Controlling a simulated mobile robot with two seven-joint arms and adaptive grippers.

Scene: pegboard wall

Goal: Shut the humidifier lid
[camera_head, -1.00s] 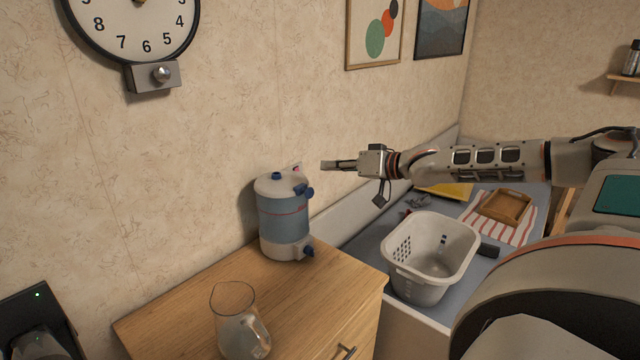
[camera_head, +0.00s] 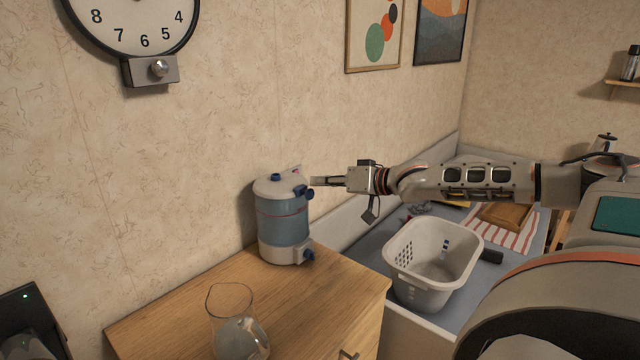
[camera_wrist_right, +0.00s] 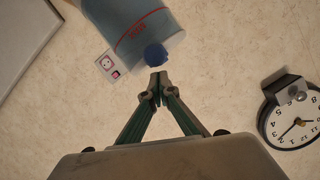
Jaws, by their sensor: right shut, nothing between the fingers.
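The humidifier (camera_head: 283,222) stands upright on the wooden cabinet, with a blue translucent tank and a white base. Its white lid (camera_head: 279,186) sits on top with blue knobs and looks level; I cannot tell whether it is fully shut. My right gripper (camera_head: 313,181) is shut and empty, with its fingertips close to the blue knob at the lid's right side. The right wrist view shows the shut fingertips (camera_wrist_right: 158,88) just short of a round blue knob (camera_wrist_right: 156,54) on the humidifier (camera_wrist_right: 135,25). Contact is not clear. My left gripper is not in view.
A glass pitcher (camera_head: 234,318) stands near the front of the wooden cabinet (camera_head: 180,318). A white basket (camera_head: 432,262) sits on the lower counter to the right.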

